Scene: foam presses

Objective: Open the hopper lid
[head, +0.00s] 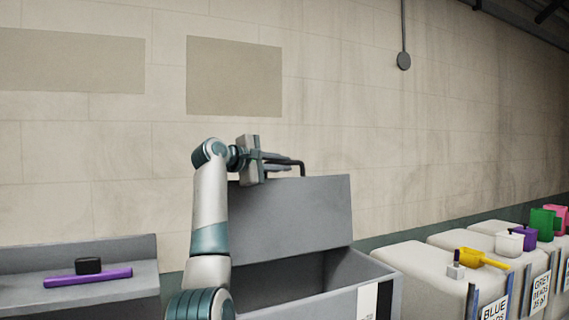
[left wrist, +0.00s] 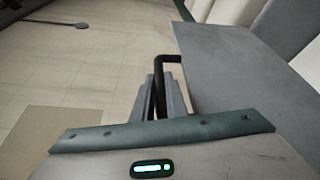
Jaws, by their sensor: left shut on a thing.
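The grey hopper (head: 384,269) stands in front of me with its lid (head: 300,217) raised nearly upright, and its dark inside shows below. A black bar handle (head: 301,166) sits at the lid's top edge. My left gripper (head: 284,161) is at the lid's top and is shut on the handle. In the left wrist view the two fingers (left wrist: 159,100) close around the black handle (left wrist: 163,62), beside the grey lid (left wrist: 240,70). My left arm hides the hopper's left part. My right gripper is not in view.
To the right stand several pale bins with labels, bearing a yellow scoop (head: 484,259), a white cup (head: 508,243), and purple and green scoops (head: 543,222). At left, a grey bench (head: 30,298) holds a purple bar (head: 88,277) and a black piece (head: 88,265). A wall stands behind.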

